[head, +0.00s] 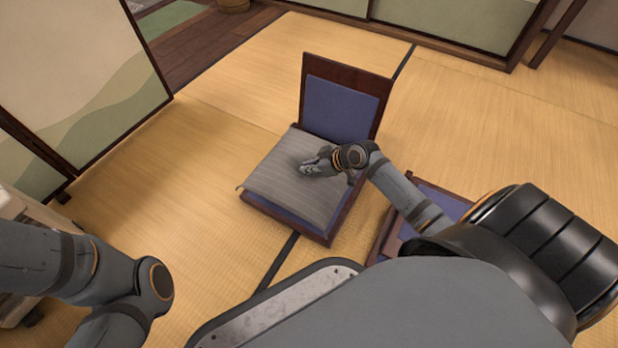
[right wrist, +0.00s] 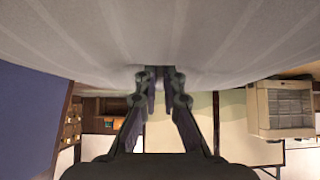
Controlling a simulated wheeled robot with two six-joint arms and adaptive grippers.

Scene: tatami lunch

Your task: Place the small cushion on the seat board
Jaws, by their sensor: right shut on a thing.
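The small cushion (head: 290,185) is grey with fine stripes. It lies flat over the seat board (head: 327,238) of a low dark-wood chair, covering most of its blue pad; its left corner reaches slightly past the board's left edge. I cannot tell whether its whole underside touches the board. My right gripper (head: 310,168) is shut on the cushion near its right side, by the backrest. In the right wrist view the fingers (right wrist: 160,80) pinch the pale cushion cloth (right wrist: 160,35), which fills the top. My left gripper is out of view; only my left arm shows.
The chair's blue backrest (head: 340,108) stands behind the cushion. A second dark-wood and blue chair (head: 440,202) is at the right, partly hidden by my right arm. Tatami floor (head: 190,170) is clear to the left. A sliding panel (head: 80,80) stands at the far left.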

